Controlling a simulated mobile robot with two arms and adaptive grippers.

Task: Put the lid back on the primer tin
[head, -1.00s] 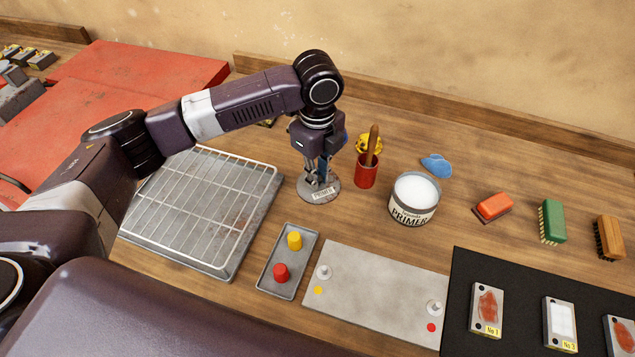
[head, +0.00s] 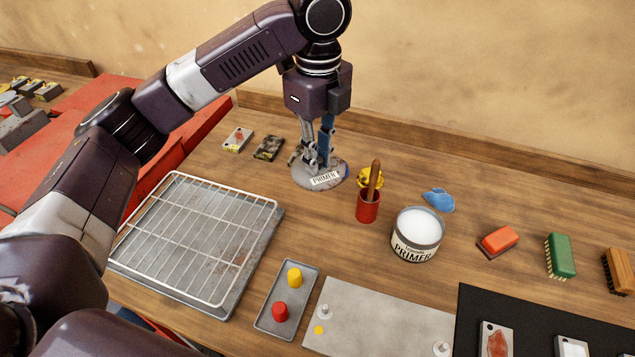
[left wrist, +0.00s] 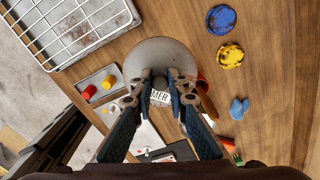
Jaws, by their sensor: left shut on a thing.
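The primer tin (head: 417,237) stands upright on the bench in the head view, open, with white primer showing at its top. The round grey lid (head: 305,178) with a PRIMER label is left of it and farther back. My left gripper (head: 316,162) points down and is shut on the lid, at its middle. The left wrist view shows the lid (left wrist: 160,52) between the fingertips (left wrist: 160,84), roughly level and apparently above the bench. There the fingers and lid hide most of what lies below. My right gripper is not in view.
A red cup (head: 367,207) with a wooden-handled tool stands between lid and tin. A wire rack (head: 195,240) and small tray (head: 272,312) are at left and front.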

